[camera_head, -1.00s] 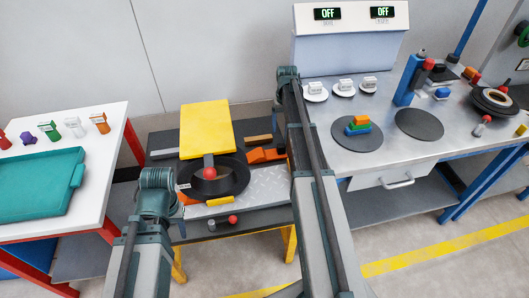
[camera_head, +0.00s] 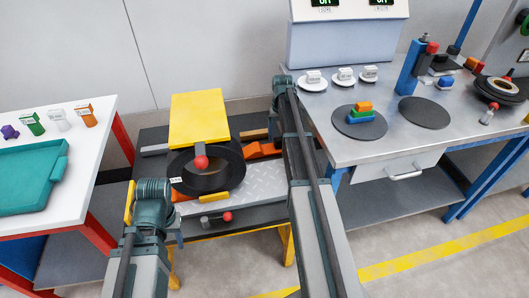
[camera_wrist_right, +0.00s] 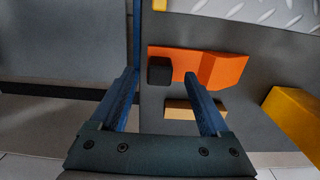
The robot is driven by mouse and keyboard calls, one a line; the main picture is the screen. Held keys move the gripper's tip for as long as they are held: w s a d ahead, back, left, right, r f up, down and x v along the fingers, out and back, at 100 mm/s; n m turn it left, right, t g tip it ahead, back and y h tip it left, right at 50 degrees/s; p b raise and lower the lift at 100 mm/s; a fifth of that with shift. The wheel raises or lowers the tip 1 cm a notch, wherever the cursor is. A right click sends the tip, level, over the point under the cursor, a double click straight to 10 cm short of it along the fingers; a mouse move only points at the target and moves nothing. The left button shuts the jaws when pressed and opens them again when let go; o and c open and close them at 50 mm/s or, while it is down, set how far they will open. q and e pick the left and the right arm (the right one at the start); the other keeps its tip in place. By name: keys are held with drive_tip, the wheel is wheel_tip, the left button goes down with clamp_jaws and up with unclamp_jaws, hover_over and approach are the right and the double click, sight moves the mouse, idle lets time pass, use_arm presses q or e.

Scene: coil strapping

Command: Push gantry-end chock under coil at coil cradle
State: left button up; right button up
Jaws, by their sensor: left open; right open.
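The black coil (camera_head: 232,172) lies on the coil cradle, with a red ball knob in front of it. An orange chock (camera_head: 262,150) sits right of the coil, and it shows in the right wrist view (camera_wrist_right: 218,67) with a black block (camera_wrist_right: 160,71) on its left end. My right gripper (camera_wrist_right: 160,78) is open, its blue fingers on either side of the black block; I cannot tell whether they touch it. In the head view my right arm hides this gripper. Another orange piece (camera_head: 180,196) shows at the coil's left. My left gripper (camera_head: 175,236) is open, mostly hidden by its arm.
A yellow panel (camera_head: 198,118) rises behind the coil. A yellow block (camera_head: 214,197) lies at the coil's front edge. A wooden block (camera_wrist_right: 190,109) lies near the chock. A white table with a teal tray (camera_head: 30,178) stands left, a steel bench (camera_head: 385,140) right.

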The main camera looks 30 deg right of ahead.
sight(279, 139)
drive_tip(key=shift+w+d+f+b, duration=0.1)
drive_tip(key=shift+w+f+b, duration=0.15)
drive_tip(key=shift+f+b, duration=1.1)
drive_tip(key=shift+w+f+b, duration=0.2)
drive_tip(key=shift+f+b, duration=1.1)
drive_tip(key=shift+r, duration=0.1)
clamp_jaws()
